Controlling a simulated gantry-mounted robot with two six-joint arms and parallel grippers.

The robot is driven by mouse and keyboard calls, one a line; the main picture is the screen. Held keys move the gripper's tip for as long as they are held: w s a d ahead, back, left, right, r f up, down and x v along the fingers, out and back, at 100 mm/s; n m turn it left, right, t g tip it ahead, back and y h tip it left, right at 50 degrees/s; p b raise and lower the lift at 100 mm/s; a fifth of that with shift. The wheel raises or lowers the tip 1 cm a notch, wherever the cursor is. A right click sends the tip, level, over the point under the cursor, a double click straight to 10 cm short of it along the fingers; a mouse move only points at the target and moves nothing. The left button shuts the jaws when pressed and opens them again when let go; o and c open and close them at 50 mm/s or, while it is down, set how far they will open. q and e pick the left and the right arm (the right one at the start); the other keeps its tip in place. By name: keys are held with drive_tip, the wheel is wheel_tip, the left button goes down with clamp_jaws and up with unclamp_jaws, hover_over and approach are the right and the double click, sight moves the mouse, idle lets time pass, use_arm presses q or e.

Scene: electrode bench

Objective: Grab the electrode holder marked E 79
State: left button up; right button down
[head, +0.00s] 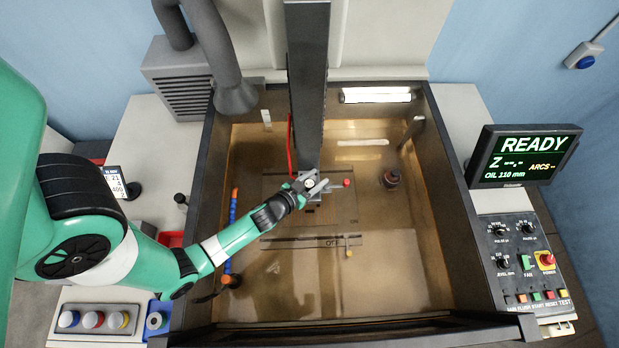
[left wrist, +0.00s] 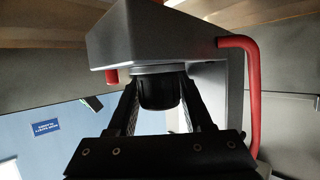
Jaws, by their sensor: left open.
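My left gripper (head: 303,186) is at the lower end of the dark vertical machine column (head: 308,80) in the head view. In the left wrist view its two fingers (left wrist: 161,103) are open and stand on either side of a short dark round piece (left wrist: 160,91). That piece hangs from the underside of a grey block (left wrist: 175,35). I cannot tell whether the fingers touch it. No E 79 marking is readable, so I cannot tell whether this piece is the named electrode holder. My right gripper is not in view.
The column reaches into a walled tank (head: 437,265). A dark round object (head: 391,179) stands in the tank at right. An orange and blue hose (head: 233,210) runs along the tank's left side. A red pipe (left wrist: 252,90) flanks the block. A control panel (head: 515,250) stands right.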

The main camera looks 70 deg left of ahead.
use_arm(q)
clamp_jaws()
idle(0.4)
